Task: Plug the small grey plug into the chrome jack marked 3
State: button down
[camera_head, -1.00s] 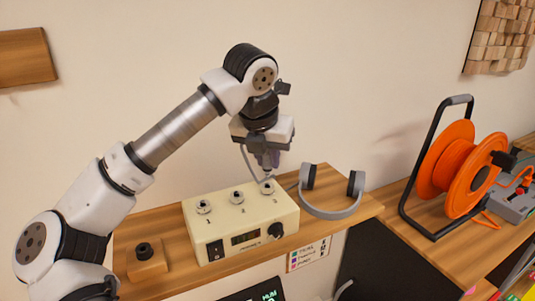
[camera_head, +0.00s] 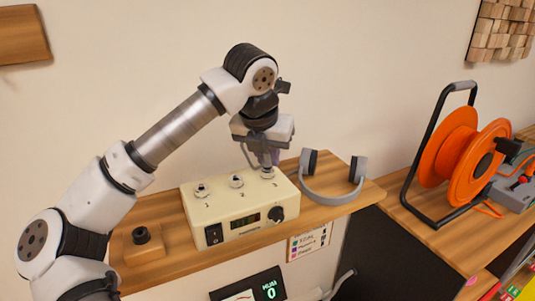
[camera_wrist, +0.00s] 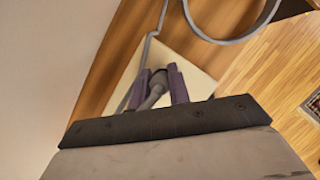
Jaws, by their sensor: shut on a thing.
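A cream amp box (camera_head: 283,206) stands on the wooden shelf, with a row of chrome jacks on top. The left jack (camera_head: 201,190) and the middle jack (camera_head: 236,181) are bare. My gripper (camera_head: 268,163) points down directly over the right-hand jack (camera_head: 267,174), which by its place in the row is jack 3; its label is too small to read surely. In the wrist view my purple-grey fingers are shut on the small grey plug (camera_wrist: 154,89). The plug's tip is hidden, so I cannot tell how far it sits in the jack.
Grey headphones (camera_head: 333,197) lie right of the box, close to my gripper. A thin grey cable (camera_wrist: 145,52) runs beside the fingers. A wooden block with a black knob (camera_head: 141,235) is at left. An orange cable reel (camera_head: 449,160) stands far right.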

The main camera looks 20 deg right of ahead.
jog(key=c, duration=1.2)
grip_release()
jog(key=shift+c, duration=0.2)
jog(key=b+v, duration=0.1)
jog(key=v, duration=1.3)
jog(key=shift+b, duration=0.3)
jog(key=shift+d+f, duration=0.1)
